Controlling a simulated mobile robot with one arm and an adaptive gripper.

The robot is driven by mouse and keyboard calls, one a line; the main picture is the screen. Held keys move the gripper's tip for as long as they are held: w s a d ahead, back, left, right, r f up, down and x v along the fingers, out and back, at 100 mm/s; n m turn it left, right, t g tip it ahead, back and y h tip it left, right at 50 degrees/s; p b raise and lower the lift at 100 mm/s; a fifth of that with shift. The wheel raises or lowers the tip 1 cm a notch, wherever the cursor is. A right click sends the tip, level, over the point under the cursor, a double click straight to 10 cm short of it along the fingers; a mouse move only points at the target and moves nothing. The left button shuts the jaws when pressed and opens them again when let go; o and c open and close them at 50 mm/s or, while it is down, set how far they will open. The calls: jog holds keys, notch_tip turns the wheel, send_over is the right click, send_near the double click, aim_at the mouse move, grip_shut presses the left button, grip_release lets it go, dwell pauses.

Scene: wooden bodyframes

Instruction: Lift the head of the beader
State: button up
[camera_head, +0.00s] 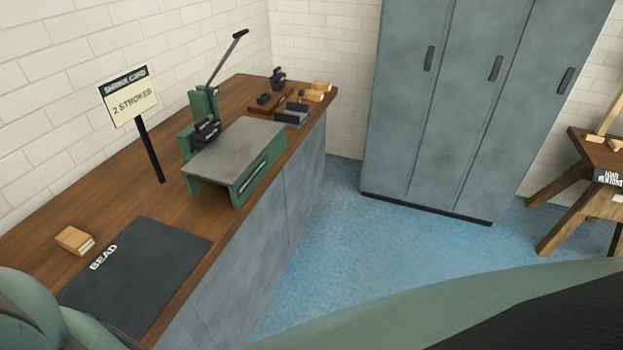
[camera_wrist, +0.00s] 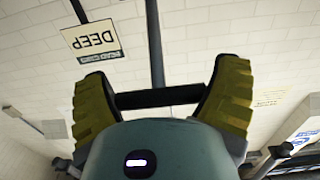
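In the wrist view my gripper (camera_wrist: 160,90) shows two yellow-green fingers set wide apart. A dark horizontal bar (camera_wrist: 158,97) spans the gap between them, and a dark upright rod (camera_wrist: 155,45) meets it in a T shape. I cannot tell whether the bar's ends touch the fingers or pass behind them. An upside-down sign reading DEEP (camera_wrist: 92,40) is behind. In the head view the beader's head is not visible; a dark mat marked BEAD (camera_head: 140,275) lies on the wooden bench (camera_head: 120,210). My gripper is not visible there.
A green lever machine (camera_head: 205,120) with a grey-topped stand (camera_head: 235,148) occupies the bench beside a "2 STROKES" sign (camera_head: 130,98). A wooden block (camera_head: 75,240) lies near the mat. Grey lockers (camera_head: 430,110) and a wooden stand (camera_head: 590,160) flank open blue floor (camera_head: 345,240).

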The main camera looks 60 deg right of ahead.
jog(key=c, duration=0.7)
jog(key=shift+c, duration=0.2)
